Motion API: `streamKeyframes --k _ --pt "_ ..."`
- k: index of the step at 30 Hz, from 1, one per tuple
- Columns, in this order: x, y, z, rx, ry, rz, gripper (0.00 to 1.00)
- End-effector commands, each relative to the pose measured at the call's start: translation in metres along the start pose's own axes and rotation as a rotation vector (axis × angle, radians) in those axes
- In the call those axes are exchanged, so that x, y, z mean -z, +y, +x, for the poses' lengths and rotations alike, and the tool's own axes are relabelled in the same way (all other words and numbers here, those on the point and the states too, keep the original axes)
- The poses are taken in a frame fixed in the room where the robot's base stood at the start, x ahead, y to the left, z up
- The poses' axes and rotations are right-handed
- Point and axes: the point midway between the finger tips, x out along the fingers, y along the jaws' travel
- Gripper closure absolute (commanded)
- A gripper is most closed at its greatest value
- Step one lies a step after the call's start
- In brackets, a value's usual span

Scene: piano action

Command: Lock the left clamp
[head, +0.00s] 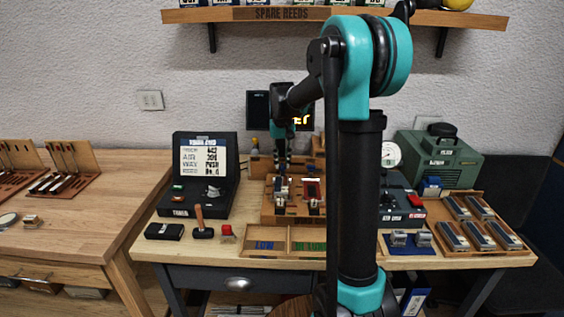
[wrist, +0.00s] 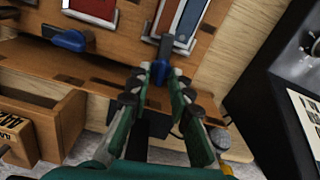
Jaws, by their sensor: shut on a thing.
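The left clamp's blue lever tip (wrist: 160,68) sits between the fingertips of my gripper (wrist: 158,76) in the wrist view. My gripper is shut on it. A dark grey bar (wrist: 165,46) runs from the tip toward a metal-edged plate (wrist: 188,20) with red and blue strips. The other clamp's blue lever (wrist: 68,40) lies to the left in that view, apart from my fingers. In the head view my gripper (head: 282,163) points down at the back of the wooden fixture (head: 290,215), behind its left plate (head: 281,190). The lever is too small to make out there.
A black open tuner case (head: 205,180) stands left of the fixture. The red plate (head: 312,188) is on its right. A wooden tray (head: 265,240) lies in front. A wooden box (wrist: 60,115) is close to the left of my gripper in the wrist view.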

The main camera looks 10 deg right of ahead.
Motion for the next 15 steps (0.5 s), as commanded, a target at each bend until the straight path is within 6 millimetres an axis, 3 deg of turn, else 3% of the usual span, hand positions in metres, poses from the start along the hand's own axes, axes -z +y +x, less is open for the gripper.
streamKeyframes --k 15 --pt "0.0004 0.0006 -0.0002 0.000 0.001 0.144 1.00"
